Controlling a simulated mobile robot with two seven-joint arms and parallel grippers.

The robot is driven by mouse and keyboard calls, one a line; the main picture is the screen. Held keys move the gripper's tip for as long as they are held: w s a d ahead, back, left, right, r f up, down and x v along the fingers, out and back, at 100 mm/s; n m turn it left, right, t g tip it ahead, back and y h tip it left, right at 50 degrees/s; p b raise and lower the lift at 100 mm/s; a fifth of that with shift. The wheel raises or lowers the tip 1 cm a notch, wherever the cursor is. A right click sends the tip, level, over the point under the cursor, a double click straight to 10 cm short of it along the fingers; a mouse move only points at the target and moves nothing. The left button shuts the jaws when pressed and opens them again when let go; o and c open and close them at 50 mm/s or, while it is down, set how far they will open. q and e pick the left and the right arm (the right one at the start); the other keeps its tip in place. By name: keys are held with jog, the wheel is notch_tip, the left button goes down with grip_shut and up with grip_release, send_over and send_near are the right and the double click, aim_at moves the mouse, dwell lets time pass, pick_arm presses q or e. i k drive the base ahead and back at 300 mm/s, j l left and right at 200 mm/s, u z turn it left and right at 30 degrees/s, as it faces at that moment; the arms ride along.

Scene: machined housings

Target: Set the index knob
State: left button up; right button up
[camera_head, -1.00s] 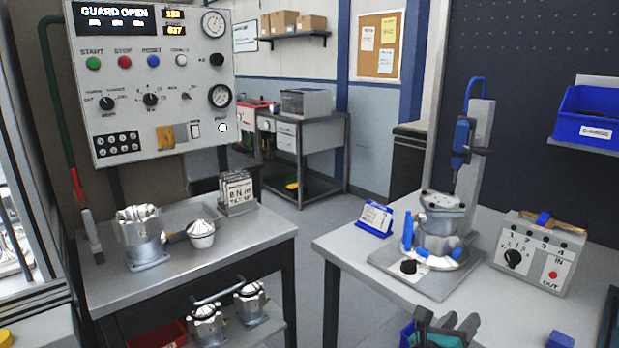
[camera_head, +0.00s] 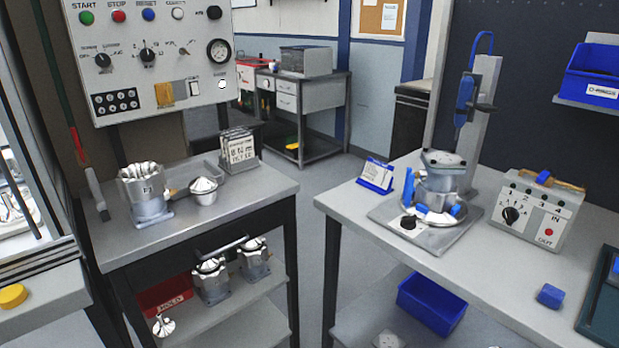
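No label reading "index" is legible, so I cannot tell which knob is the index knob. A black knob with a pale pointer (camera_head: 511,215) is on the grey control box on the right bench, below the numbers 1 to 4. Its pointer setting is too small to read. Another black knob (camera_head: 408,222) is on the base plate of the clamping fixture (camera_head: 438,190), which holds a machined housing with blue clamps. Dark selector knobs (camera_head: 103,60) and (camera_head: 147,55) are on the wall panel at the left. Neither of my grippers is in view.
The right bench (camera_head: 500,270) has a blue block (camera_head: 550,295) and a blue-framed card (camera_head: 375,175). The left bench (camera_head: 240,200) carries a housing (camera_head: 146,195) and a ladle-like cup (camera_head: 203,190). A floor gap separates the benches.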

aim_at(408, 222)
jog(key=z, duration=0.75)
jog(key=k+l+u, duration=0.1)
jog(key=k+l, duration=0.1)
jog(key=k, duration=0.1)
